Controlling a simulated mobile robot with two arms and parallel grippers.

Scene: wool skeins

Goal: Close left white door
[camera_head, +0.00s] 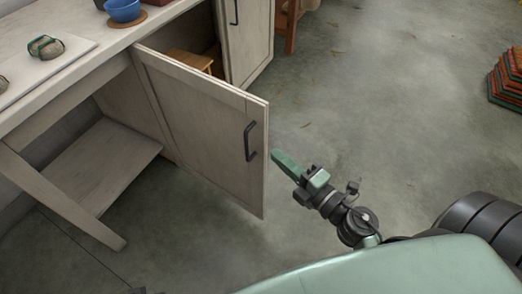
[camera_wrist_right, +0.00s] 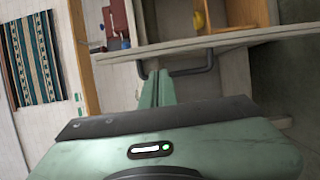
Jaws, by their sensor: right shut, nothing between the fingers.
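The left white door (camera_head: 205,125) is a pale whitewashed wood panel. It stands swung open from the cabinet under the counter, with a dark bar handle (camera_head: 250,141) near its free edge. My right gripper (camera_head: 276,155), with green fingers, is shut and empty just right of that free edge, near handle height. In the right wrist view, the closed fingers (camera_wrist_right: 156,78) point toward the door's edge (camera_wrist_right: 225,42), close to the handle (camera_wrist_right: 195,71). I cannot tell whether they touch the door. My left gripper is not in view.
A second pale door (camera_head: 250,40) stands beyond the cabinet opening, where a wooden stool-like object (camera_head: 190,60) shows. The counter (camera_head: 60,75) holds a blue bowl (camera_head: 122,10) and a wool skein (camera_head: 46,47). A reddish stack (camera_head: 507,78) stands far right. The floor between is clear.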

